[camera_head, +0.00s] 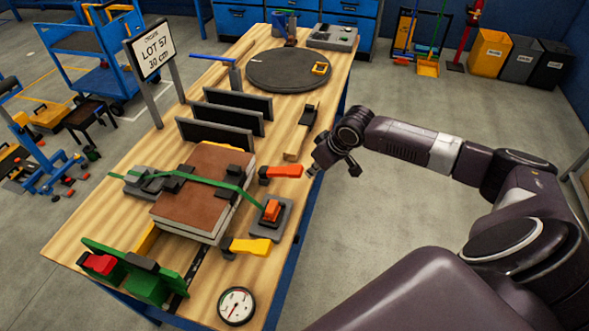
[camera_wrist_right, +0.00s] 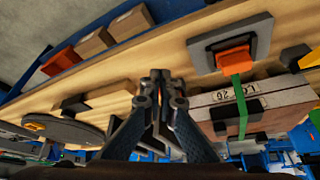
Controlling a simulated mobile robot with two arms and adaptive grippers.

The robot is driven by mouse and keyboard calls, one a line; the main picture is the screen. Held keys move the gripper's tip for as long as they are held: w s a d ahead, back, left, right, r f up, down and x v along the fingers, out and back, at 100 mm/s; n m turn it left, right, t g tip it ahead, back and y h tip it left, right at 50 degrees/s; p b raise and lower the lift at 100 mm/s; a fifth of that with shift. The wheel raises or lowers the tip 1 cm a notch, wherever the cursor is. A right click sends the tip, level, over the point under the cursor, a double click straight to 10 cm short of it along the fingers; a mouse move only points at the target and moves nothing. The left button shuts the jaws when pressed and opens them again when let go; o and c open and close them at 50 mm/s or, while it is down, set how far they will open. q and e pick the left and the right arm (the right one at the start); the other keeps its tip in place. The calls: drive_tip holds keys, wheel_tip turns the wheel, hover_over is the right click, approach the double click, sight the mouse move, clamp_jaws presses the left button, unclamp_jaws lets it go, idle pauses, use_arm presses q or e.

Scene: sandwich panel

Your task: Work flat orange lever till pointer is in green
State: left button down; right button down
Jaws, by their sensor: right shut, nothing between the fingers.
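A flat orange lever (camera_head: 281,172) with a black end lies near the table's right edge, beside the brown-topped panel stack (camera_head: 205,180). A second orange handle (camera_head: 271,210) sits on a grey plate where the green strap ends; it also shows in the right wrist view (camera_wrist_right: 236,60). The round white gauge (camera_head: 236,306) stands at the near end; its pointer and coloured zones are too small to read surely. My right gripper (camera_head: 312,171) is shut and empty, just right of the flat lever and apart from it. My left gripper is out of view.
A yellow handle (camera_head: 250,246) is at the stack's near corner. The green strap (camera_head: 205,181) crosses the stack. Black upright slats (camera_head: 222,118) and a dark turntable (camera_head: 289,70) stand farther back. Floor right of the table is clear near my arm.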

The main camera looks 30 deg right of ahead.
drive_tip(key=v, duration=0.6)
drive_tip(key=shift+s+r, duration=0.25)
drive_tip(key=shift+r, duration=0.05)
idle(1.1)
